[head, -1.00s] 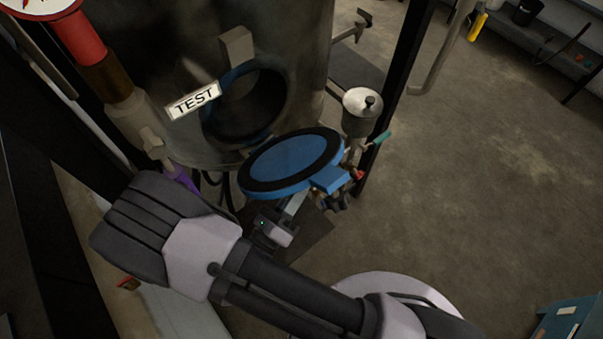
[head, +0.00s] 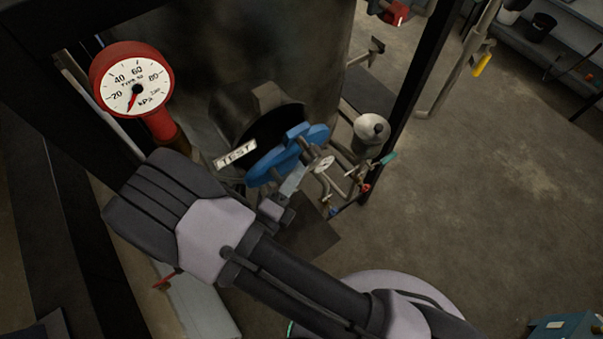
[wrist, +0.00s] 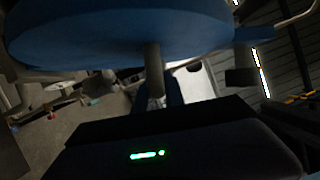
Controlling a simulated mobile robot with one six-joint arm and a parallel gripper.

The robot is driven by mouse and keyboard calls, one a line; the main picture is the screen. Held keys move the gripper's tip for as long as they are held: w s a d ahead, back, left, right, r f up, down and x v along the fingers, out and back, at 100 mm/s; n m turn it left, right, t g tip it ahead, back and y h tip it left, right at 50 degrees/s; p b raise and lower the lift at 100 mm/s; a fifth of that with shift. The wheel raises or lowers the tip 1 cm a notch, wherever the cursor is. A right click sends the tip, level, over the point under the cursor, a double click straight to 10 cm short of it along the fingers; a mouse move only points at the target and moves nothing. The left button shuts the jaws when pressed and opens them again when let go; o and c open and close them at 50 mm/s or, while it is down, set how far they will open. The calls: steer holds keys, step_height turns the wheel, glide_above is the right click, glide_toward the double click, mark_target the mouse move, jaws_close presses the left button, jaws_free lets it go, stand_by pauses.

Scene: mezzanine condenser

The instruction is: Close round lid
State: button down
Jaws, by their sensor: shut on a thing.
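The round blue lid (head: 268,169) stands tilted in front of the dark round opening (head: 262,128) of the metal tank. Its outer face is toward me, and a dark gap shows between lid and opening, so it is not seated. My gripper (head: 291,182) is at the lid's outer side, shut on what looks like the lid's grey stem. In the wrist view the lid (wrist: 120,35) fills the top, and the stem (wrist: 153,70) runs down to my gripper (wrist: 158,98). The exact grip contact is dark and partly hidden.
A TEST plate (head: 235,154) is left of the lid. A red pressure gauge (head: 131,80) rises at upper left. A metal pot (head: 370,131), pipes and a small white handwheel (head: 323,164) are close on the right. A dark post (head: 412,75) stands beyond; open floor lies right.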

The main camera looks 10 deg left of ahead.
steer(key=shift+w+a+r, duration=0.15)
steer(key=shift+r, duration=0.05)
stand_by(0.3)
steer(key=c, duration=1.4)
jaws_free()
steer(key=shift+f, duration=0.1)
steer(key=b+v, duration=0.3)
steer(key=v, duration=1.4)
steer(key=shift+s, duration=0.25)
steer(key=shift+c, duration=0.3)
